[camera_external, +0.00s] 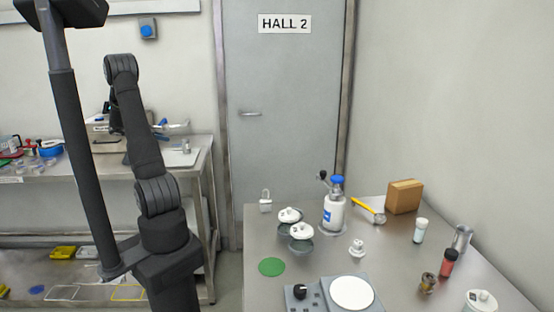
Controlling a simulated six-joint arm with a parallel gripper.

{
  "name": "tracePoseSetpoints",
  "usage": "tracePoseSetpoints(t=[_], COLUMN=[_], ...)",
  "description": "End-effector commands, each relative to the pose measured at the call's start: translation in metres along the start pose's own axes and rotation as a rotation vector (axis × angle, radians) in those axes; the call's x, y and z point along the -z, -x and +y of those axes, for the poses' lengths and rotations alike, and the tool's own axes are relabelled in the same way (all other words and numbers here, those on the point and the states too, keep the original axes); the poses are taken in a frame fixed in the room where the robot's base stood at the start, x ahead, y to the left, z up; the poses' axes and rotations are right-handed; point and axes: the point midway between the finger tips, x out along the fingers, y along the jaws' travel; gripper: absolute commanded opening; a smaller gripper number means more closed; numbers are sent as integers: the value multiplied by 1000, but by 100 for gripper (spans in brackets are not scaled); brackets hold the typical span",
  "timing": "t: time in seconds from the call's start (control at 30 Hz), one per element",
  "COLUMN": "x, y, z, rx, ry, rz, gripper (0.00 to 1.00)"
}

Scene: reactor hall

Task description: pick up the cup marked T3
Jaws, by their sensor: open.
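No marking T3 can be read on anything in view, so I cannot tell which thing is the cup marked T3. Two round dishes with white knobbed tops, one (289,216) behind the other (300,232), stand on the left of the steel table (262,295). A white knobbed container (480,301) is cut off by the bottom edge at right. A small white piece (357,248) stands mid-table. A pale vial with a white top (421,232) stands farther right. My arm is at left, upright and away from the table. My gripper does not show.
A white bottle with blue cap (334,210), yellow-handled tool (369,209) and cardboard box (404,197) stand at the back. A red jar (447,264), brown item (428,283) and clear glass (462,238) are right. A white-plated device (351,293) and green disc (272,267) are in front.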

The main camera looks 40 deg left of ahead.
Motion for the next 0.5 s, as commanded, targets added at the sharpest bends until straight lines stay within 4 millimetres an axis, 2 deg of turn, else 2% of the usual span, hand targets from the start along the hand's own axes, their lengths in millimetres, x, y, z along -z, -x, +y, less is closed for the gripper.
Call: tracePoseSetpoints(t=[0.07, 0.17, 0.27, 0.5], x=[-5, -8, -8, -5], y=[7, 6, -8, -61], z=[-2, -3, -4, -7], rx=[43, 64, 66, 62], ry=[28, 41, 43, 41], rz=[27, 42, 44, 43], gripper=[63, 63, 63, 63])
